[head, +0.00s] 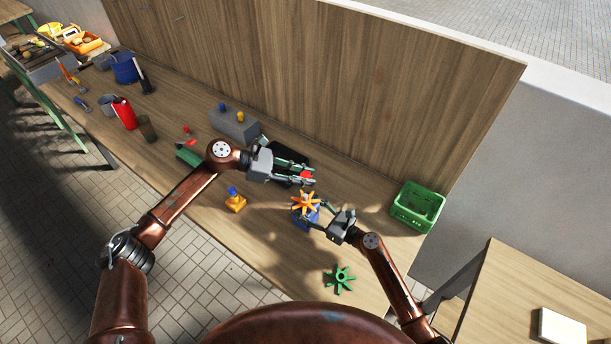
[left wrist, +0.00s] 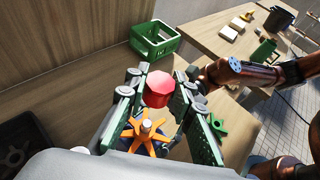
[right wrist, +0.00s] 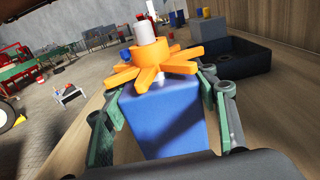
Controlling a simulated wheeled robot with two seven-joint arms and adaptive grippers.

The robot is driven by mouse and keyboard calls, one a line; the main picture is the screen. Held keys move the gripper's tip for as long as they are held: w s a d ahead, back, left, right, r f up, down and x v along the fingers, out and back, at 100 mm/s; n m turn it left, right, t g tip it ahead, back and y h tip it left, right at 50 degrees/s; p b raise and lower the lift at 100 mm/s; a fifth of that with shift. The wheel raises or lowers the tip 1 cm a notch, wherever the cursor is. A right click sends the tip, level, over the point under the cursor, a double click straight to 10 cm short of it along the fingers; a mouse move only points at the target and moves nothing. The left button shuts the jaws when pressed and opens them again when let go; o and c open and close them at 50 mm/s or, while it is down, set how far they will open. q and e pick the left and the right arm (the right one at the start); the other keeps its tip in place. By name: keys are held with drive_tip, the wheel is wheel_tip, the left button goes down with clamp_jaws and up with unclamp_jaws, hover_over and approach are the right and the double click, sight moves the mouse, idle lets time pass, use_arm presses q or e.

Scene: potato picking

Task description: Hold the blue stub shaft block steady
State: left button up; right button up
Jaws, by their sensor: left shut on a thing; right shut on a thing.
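The blue stub shaft block (head: 301,224) stands on the bench, with an orange spoked wheel (head: 304,202) on top. My right gripper (head: 313,214) is shut on the block from its sides. In the right wrist view the blue block (right wrist: 165,125) fills the space between the fingers, and a pale shaft end (right wrist: 146,32) rises above the orange wheel (right wrist: 153,70). My left gripper (head: 309,175) is shut on a red faceted knob (left wrist: 160,89). In the left wrist view the knob is near the orange wheel (left wrist: 148,137); I cannot tell the gap between them.
A green spoked wheel (head: 340,279) lies near the front edge. A green crate (head: 417,213) stands at the right end. A black tray (head: 290,152) and a grey block (head: 234,126) lie behind.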

sight(305, 195)
use_arm(q)
drive_tip(key=shift+s+f+n+t, duration=0.15)
drive_tip(key=shift+f+n+t, duration=0.15)
drive_tip(key=shift+n+t, duration=0.15)
drive_tip(key=shift+f, duration=0.1)
drive_tip(key=shift+f, duration=2.8)
use_arm(e)
drive_tip(key=shift+f, duration=0.1)
use_arm(q)
drive_tip(key=shift+f, duration=1.5)
drive_tip(key=o, duration=1.1)
drive_tip(key=v, duration=1.2)
